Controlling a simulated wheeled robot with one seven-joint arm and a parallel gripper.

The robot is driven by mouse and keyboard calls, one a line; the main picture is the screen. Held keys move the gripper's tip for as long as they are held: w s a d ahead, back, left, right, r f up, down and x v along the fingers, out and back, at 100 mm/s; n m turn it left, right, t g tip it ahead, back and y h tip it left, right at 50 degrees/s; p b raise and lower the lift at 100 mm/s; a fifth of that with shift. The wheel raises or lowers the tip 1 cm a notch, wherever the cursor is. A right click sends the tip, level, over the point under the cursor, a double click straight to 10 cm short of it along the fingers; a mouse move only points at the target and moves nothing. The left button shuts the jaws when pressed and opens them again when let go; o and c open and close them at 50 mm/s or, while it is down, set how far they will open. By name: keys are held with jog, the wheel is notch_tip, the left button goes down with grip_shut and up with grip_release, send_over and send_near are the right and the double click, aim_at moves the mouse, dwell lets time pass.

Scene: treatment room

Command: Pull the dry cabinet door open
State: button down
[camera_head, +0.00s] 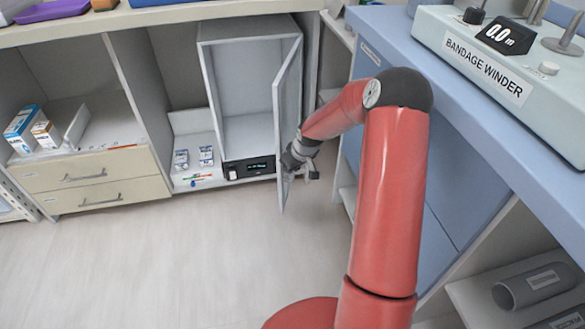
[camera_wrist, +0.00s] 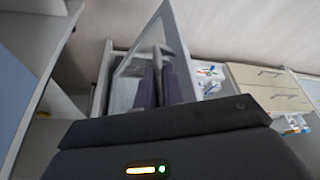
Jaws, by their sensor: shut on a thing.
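The dry cabinet (camera_head: 245,75) is a pale box with an empty interior, standing in the shelf unit in the head view. A small dark display panel (camera_head: 250,168) sits at its base. Its framed door (camera_head: 287,100) is hinged on the right and stands swung wide open, out into the room. My gripper (camera_head: 293,172) is at the lower outer side of the door, shut on its handle, which the fingers mostly hide. In the wrist view the dark fingers (camera_wrist: 160,85) are close together and the tilted door frame (camera_wrist: 150,40) rises just beyond them.
A blue bench with a bandage winder (camera_head: 490,60) stands to the right, close beside my arm. Drawers (camera_head: 90,180) and shelves with boxes (camera_head: 25,128) are at left. Small packs and pens (camera_head: 195,178) lie beside the cabinet. The floor (camera_head: 150,260) in front is clear.

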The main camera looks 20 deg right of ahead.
jog(key=shift+w+d+r, duration=0.1)
jog(key=shift+w+r, duration=0.05)
jog(key=c, duration=1.5)
grip_release()
jog(key=a+v, duration=0.1)
jog(key=v, duration=0.6)
jog(key=shift+s+d+r, duration=0.25)
jog(key=shift+d, duration=0.3)
jog(key=shift+r, duration=0.1)
jog(key=s+a+r+m+h, duration=0.1)
jog(key=s+a+r+h, duration=0.4)
jog(key=s+r, duration=1.15)
jog(key=s+a+r+m+y, duration=0.1)
jog(key=s+a+r, duration=0.1)
jog(key=s, duration=0.6)
jog(key=s+a+r+m+t+y, duration=0.1)
jog(key=s+a+r+y, duration=0.1)
jog(key=s, duration=0.6)
jog(key=shift+a+m+y, duration=0.3)
jog(key=shift+a, duration=0.5)
